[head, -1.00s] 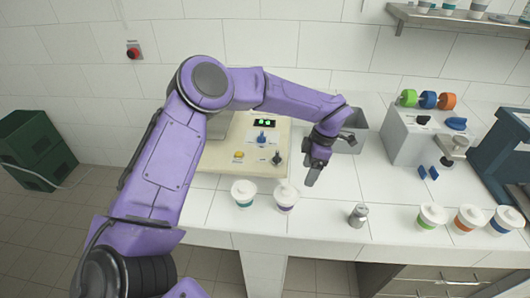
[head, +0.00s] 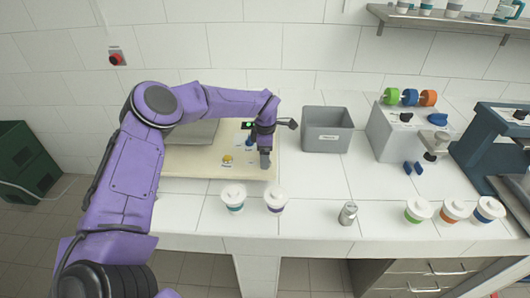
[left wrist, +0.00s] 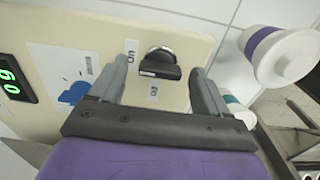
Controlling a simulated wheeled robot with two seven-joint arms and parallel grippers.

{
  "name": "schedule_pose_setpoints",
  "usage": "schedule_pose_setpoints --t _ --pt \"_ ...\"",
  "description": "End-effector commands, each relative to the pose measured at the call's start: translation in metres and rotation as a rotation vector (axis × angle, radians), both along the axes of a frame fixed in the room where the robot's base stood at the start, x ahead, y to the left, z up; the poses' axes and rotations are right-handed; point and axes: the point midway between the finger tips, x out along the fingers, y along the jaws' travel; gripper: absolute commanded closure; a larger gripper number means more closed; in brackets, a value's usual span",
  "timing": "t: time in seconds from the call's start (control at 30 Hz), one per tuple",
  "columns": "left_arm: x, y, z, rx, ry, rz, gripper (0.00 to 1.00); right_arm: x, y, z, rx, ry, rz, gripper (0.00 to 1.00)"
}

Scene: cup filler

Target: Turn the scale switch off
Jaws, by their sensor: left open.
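The scale (head: 200,163) is a cream panel with a grey pan and a lit green display, which also shows in the left wrist view (left wrist: 12,80). Its black switch (left wrist: 160,64) has printed On and Off labels beside it. My left gripper (head: 265,163) points down over the panel's right front part and hides the switch in the head view. In the left wrist view its open fingers (left wrist: 160,75) stand on both sides of the switch, with gaps showing. I cannot tell which label the switch points to. My right gripper is not in view.
White lidded cups (head: 233,197) (head: 275,200) stand just in front of the panel. A small metal canister (head: 347,213) is to the right. A grey bin (head: 327,130) is behind it. A machine with coloured knobs (head: 400,130) and more lidded cups (head: 452,211) are at the right.

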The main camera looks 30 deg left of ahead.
Motion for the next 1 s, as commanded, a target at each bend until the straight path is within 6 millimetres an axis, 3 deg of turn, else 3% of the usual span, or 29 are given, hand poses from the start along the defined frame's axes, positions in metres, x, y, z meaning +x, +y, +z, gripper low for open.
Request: schedule_pose_setpoints --t 0.17,0.3,0.33,0.67,1.0 --pt "0.000 0.000 0.000 0.000 0.000 0.000 0.27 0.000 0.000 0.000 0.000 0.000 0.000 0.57" --pt "0.000 0.000 0.000 0.000 0.000 0.001 0.72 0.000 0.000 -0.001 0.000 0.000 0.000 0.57" --pt "0.000 0.000 0.000 0.000 0.000 0.001 0.80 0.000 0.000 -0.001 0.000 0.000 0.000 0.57" --pt "0.000 0.001 -0.001 0.000 -0.001 0.036 0.79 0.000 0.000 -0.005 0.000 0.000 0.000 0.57" --pt "0.000 0.001 -0.004 -0.001 -0.003 0.253 0.79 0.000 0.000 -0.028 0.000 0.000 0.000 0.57"
